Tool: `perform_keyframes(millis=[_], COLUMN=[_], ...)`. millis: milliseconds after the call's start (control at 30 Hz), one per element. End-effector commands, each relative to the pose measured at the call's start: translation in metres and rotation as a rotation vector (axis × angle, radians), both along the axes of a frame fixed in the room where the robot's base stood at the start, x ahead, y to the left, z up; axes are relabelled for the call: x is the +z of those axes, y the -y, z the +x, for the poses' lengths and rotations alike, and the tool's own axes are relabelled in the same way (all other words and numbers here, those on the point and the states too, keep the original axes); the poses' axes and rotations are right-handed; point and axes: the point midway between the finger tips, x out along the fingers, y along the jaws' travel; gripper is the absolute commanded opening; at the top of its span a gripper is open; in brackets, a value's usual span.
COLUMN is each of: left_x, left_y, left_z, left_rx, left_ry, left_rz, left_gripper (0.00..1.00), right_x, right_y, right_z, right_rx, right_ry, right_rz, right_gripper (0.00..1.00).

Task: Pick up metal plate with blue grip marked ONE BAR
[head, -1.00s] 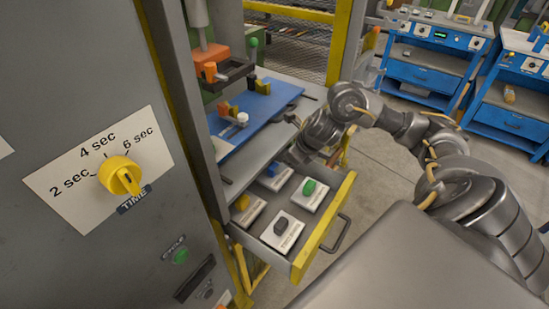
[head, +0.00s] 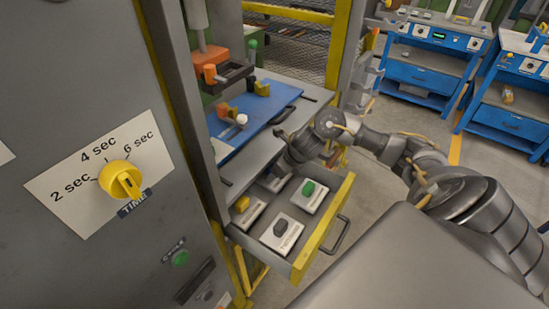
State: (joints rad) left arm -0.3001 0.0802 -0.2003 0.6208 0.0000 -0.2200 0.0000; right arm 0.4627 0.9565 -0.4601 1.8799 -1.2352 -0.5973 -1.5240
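An open drawer with a yellow front (head: 322,232) holds several pale plates with coloured grips. The plate at its far left corner (head: 272,184) is mostly covered by my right gripper, and its blue grip is hidden now. My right gripper (head: 279,172) reaches down over that plate from the right. Its fingertips are too hidden to tell whether they are open, shut or touching the grip. My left gripper is not in view.
The other plates have a green grip (head: 308,188), a yellow grip (head: 242,204) and a dark grip (head: 280,227). A blue board (head: 270,105) lies on the machine table above the drawer. The grey cabinet (head: 70,60) fills the left. Blue benches (head: 425,75) stand far off.

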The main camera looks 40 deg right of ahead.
Motion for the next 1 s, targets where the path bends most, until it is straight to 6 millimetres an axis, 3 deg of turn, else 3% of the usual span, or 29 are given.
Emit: perform_keyframes(millis=[67, 500, 1000], left_x=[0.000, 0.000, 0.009], left_y=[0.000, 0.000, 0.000], left_z=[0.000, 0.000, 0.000], left_rx=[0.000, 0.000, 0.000], left_ry=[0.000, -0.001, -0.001], left_rz=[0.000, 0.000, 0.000], left_gripper=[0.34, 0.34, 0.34], right_x=[0.000, 0.001, 0.012], right_y=[0.000, 0.000, 0.001], right_z=[0.000, 0.000, 0.001], right_rx=[0.000, 0.000, -0.002], right_ry=[0.000, 0.000, 0.004], right_rz=[0.000, 0.000, 0.000], right_gripper=[0.58, 0.00, 0.00])
